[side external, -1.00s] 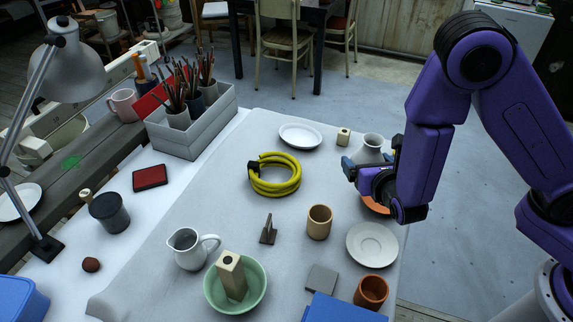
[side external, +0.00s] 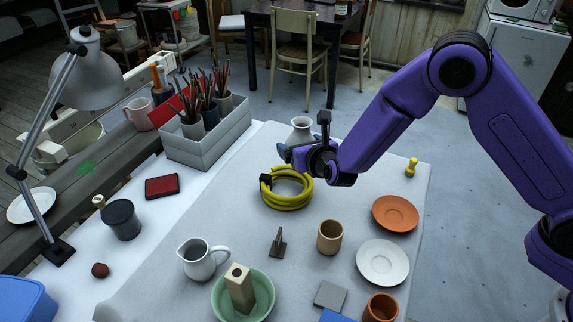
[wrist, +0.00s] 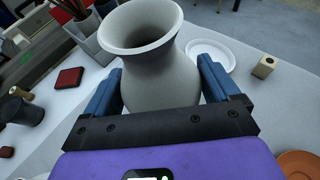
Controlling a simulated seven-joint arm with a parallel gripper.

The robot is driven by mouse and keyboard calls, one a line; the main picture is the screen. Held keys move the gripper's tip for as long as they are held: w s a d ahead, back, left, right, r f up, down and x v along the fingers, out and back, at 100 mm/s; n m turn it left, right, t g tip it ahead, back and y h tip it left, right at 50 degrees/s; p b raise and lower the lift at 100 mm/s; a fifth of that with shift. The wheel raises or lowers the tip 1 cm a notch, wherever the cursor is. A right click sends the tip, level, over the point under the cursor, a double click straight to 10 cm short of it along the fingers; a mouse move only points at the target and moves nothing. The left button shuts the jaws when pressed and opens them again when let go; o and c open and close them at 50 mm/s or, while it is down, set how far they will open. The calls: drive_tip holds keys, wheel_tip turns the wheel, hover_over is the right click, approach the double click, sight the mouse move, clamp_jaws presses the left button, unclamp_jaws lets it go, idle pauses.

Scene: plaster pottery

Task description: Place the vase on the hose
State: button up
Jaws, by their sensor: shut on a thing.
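The pale grey vase (side external: 300,130) with a flared mouth is held upright in my gripper (side external: 298,152). In the wrist view the vase (wrist: 155,85) stands between the two blue fingers of my gripper (wrist: 162,82). The yellow hose (side external: 289,203) lies coiled on the grey-covered table, with a dark part at its left end. In the side view the gripper and vase appear just behind and above the coil; the exact height is unclear. The hose does not show in the wrist view, and the vase's lower part is hidden by the gripper.
A white plate (wrist: 222,55) and a small wooden block (wrist: 265,66) lie beyond the gripper. A tan cup (side external: 330,237), a white pitcher (side external: 198,262), an orange plate (side external: 395,214) and a white saucer (side external: 382,264) stand nearer. A grey brush box (side external: 205,142) stands left.

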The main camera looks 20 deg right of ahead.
drive_tip(key=w+f, duration=0.1)
drive_tip(key=f, duration=0.1)
drive_tip(key=w+a+f, duration=0.1)
drive_tip(key=w+f, duration=0.1)
drive_tip(key=w+a+f, duration=0.1)
drive_tip(key=f, duration=0.1)
drive_tip(key=shift+w+a, duration=0.1)
drive_tip(key=shift+w, duration=0.1)
drive_tip(key=shift+f, duration=1.45)
drive_tip(key=o, duration=1)
drive_tip(key=shift+f, duration=0.15)
drive_tip(key=shift+s+r, duration=0.2)
drive_tip(key=v, duration=1.1)
drive_tip(key=shift+s+r, duration=0.2)
drive_tip(key=shift+s, duration=0.1)
